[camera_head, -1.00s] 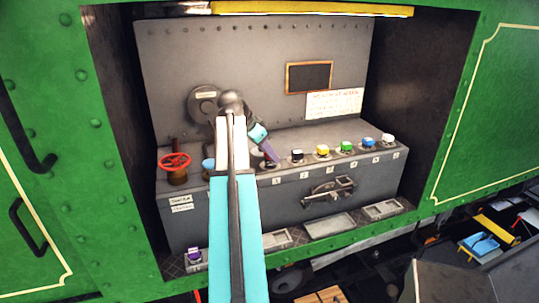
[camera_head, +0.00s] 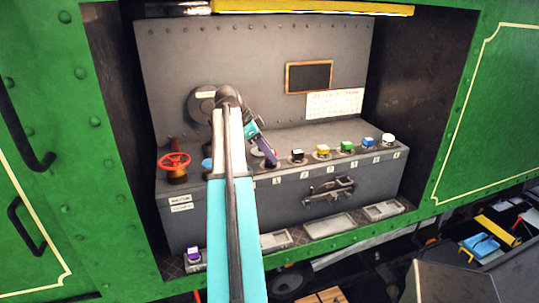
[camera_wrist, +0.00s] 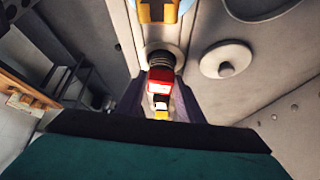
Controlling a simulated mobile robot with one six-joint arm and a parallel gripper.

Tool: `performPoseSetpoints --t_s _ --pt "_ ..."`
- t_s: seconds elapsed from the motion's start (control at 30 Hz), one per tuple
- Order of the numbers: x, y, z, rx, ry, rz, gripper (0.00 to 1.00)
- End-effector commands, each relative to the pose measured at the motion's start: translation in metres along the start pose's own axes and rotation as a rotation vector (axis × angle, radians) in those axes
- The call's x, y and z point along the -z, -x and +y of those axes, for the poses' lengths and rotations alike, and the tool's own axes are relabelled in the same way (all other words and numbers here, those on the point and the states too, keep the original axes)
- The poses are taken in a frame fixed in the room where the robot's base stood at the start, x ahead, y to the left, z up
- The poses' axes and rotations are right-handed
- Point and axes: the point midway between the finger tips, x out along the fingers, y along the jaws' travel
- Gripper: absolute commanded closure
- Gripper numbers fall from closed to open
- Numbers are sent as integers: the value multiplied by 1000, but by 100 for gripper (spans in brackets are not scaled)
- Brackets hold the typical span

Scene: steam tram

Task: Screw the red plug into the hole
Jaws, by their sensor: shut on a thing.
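The red plug (camera_wrist: 160,78) sits between the two dark fingers of my gripper (camera_wrist: 160,103) in the wrist view, and the gripper is shut on it. A dark ribbed part (camera_wrist: 161,60) shows at its far end, against a grey surface. In the head view my gripper (camera_head: 269,157) points down and right at the bench top, left of the black plug, near label 1. The fingers hide the plug there almost fully. The hole itself is hidden, and I cannot tell how deep the plug sits.
Black (camera_head: 297,155), yellow (camera_head: 322,151), green (camera_head: 347,146), blue (camera_head: 368,141) and white (camera_head: 388,139) plugs stand in a row to the right. A red handwheel (camera_head: 174,161) stands at the left.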

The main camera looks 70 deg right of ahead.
Motion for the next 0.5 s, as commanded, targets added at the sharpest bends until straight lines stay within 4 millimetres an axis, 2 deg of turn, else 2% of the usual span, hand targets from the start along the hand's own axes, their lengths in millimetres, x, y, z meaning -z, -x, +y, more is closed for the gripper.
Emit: performPoseSetpoints --t_s 0.5 --pt "0 0 -2 -33 -51 1 100"
